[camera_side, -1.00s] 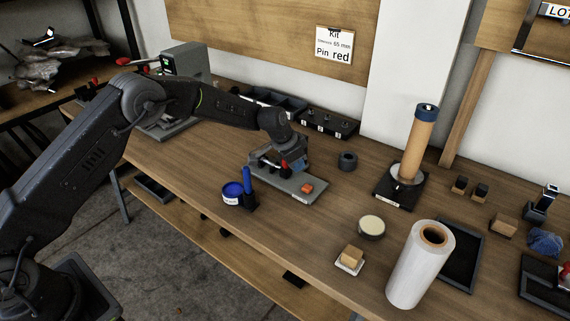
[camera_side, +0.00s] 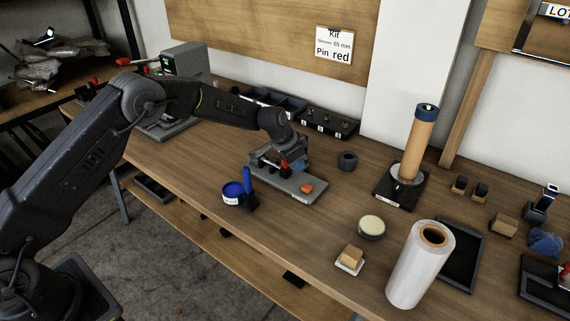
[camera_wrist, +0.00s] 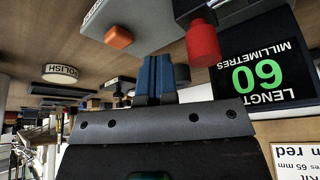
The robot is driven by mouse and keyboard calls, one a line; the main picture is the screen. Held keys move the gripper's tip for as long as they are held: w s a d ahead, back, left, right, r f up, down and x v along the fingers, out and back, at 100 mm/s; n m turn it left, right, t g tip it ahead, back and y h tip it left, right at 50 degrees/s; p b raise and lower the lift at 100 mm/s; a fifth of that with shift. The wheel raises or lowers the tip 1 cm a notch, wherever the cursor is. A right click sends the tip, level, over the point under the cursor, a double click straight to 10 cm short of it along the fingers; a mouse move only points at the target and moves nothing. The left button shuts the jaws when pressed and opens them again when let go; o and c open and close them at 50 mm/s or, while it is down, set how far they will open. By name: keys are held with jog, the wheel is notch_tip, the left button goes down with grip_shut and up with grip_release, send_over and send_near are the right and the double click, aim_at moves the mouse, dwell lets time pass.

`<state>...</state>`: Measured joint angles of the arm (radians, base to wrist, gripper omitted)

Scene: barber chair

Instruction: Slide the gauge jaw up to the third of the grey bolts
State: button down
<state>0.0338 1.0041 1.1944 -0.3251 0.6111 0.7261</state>
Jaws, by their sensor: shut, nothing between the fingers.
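The gauge is a grey plate (camera_side: 312,197) on the bench with an orange button (camera_side: 306,187) at its right end and a red knob (camera_side: 284,166). The wrist view, upside down, shows the orange button (camera_wrist: 119,36), the red knob (camera_wrist: 203,43) and a display (camera_wrist: 262,72) reading length 60 millimetres. My gripper (camera_wrist: 154,62) has its blue fingers together with nothing between them, beside the red knob; contact with the jaw cannot be told. In the side view my gripper (camera_side: 299,164) is over the gauge and hides part of it. I cannot identify the grey bolts.
A wall card (camera_side: 334,44) reads 65 mm, pin red. A blue tub (camera_side: 233,195) and blue-topped holder stand left of the gauge. A black block with several small posts (camera_side: 325,124) and a dark ring (camera_side: 347,160) lie behind. Bare bench is in front.

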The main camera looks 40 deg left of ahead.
jog(key=shift+a, duration=0.15)
jog(key=shift+a, duration=0.4)
jog(key=shift+a, duration=0.4)
dwell(0.7)
jog(key=shift+d, duration=0.15)
jog(key=shift+d, duration=0.5)
notch_tip(320, 180, up, 8)
dwell(0.6)
